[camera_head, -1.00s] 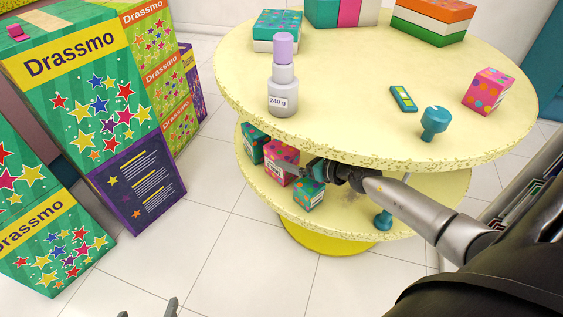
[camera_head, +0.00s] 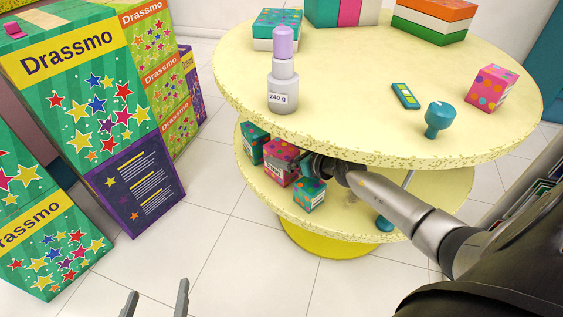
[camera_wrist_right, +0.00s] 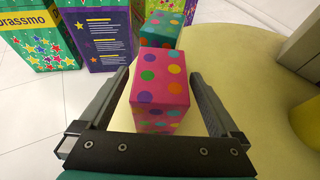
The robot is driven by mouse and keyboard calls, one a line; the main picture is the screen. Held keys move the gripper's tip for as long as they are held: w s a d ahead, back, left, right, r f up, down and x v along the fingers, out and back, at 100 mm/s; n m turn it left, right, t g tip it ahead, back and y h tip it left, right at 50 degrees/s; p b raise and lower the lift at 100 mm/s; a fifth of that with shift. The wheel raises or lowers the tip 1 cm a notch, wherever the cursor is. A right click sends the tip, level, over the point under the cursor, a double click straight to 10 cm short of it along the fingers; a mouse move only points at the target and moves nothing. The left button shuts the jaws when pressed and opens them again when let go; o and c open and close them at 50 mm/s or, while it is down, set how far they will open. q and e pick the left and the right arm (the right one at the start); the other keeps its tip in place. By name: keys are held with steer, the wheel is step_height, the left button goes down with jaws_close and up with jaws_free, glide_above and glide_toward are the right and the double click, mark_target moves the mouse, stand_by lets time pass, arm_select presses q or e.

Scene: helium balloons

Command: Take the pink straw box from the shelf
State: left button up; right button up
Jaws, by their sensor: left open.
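A pink box with coloured dots (camera_head: 279,165) stands on the lower shelf of the round yellow table (camera_head: 345,105), between two teal dotted boxes. It also shows in the right wrist view (camera_wrist_right: 160,78). My right gripper (camera_head: 303,164) reaches in under the tabletop beside it. In the wrist view the right gripper's (camera_wrist_right: 160,100) fingers lie on either side of the pink box, with visible gaps, so it is open and not holding it. My left gripper (camera_head: 157,297) is open and empty at the bottom edge of the head view, over the floor.
Teal boxes stand on the shelf at left (camera_head: 252,144) and front (camera_head: 310,195). A teal stamp-like object (camera_head: 384,223) is further right. The tabletop holds a lilac-capped bottle (camera_head: 283,75) and another pink dotted box (camera_head: 491,90). Large Drassmo boxes (camera_head: 90,90) stand left.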

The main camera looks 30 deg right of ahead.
steer(key=c, duration=1.3)
steer(key=shift+c, duration=0.2)
steer(key=shift+r, duration=0.1)
